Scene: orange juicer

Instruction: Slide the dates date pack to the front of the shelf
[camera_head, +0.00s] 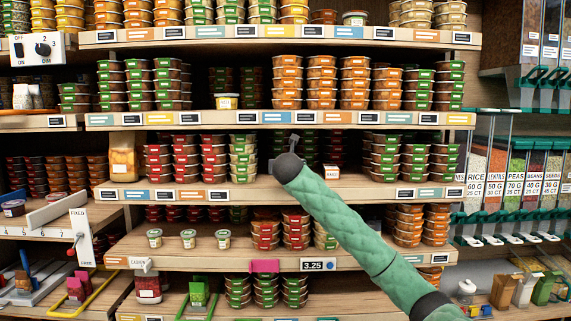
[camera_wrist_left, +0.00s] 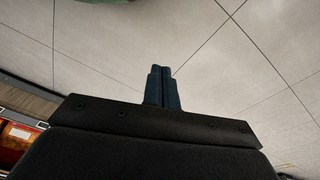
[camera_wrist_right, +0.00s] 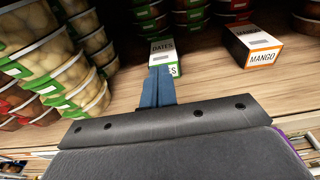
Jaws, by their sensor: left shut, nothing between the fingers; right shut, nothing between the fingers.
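The dates pack (camera_wrist_right: 163,48) is a small box with a white top lettered DATES and a green edge, standing on the wooden shelf in the right wrist view. In the head view I cannot make it out behind my right gripper. My right gripper (camera_wrist_right: 158,73) is shut and empty. Its fingertips overlap the near side of the pack; I cannot tell whether they touch it. In the head view the right gripper (camera_head: 293,140) reaches into the middle shelf (camera_head: 360,187). My left gripper (camera_wrist_left: 162,70) is shut and empty over grey floor tiles, outside the head view.
A mango box (camera_wrist_right: 255,45) stands to the right of the dates pack, with a gap between. Stacked clear tubs with green labels (camera_wrist_right: 75,70) rise close on the left. More tubs stand behind the pack. The shelf board in front of the mango box is bare.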

